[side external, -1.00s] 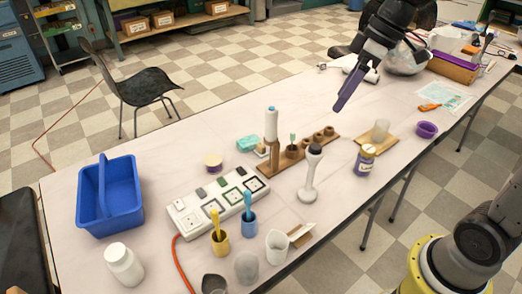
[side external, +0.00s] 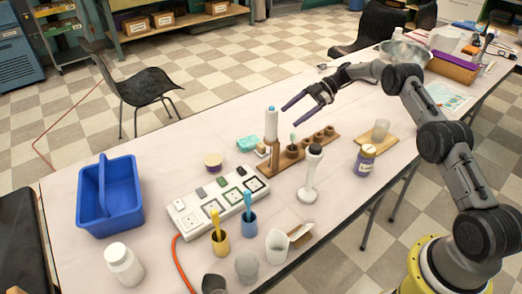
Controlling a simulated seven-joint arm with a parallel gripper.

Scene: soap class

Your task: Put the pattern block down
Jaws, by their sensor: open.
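My gripper (side external: 304,104) is open above the table, behind the blue-capped white bottle (side external: 271,124) in the picture. Its two purple fingers are spread apart, and nothing shows between them. A long white block (side external: 188,218) with several square, socket-like patterns on its top lies flat on the table at the centre left. Small dark and green pieces sit along its back edge. I cannot tell whether this is the pattern block. My gripper is clear of it, up and to the right.
A blue caddy (side external: 124,207) stands at the left. Yellow (side external: 220,243) and blue (side external: 246,223) brush cups stand in front of the white block. A wooden rack (side external: 320,140), an upright white-handled tool (side external: 311,177) and a purple jar (side external: 365,160) stand at the right. The back-left table is clear.

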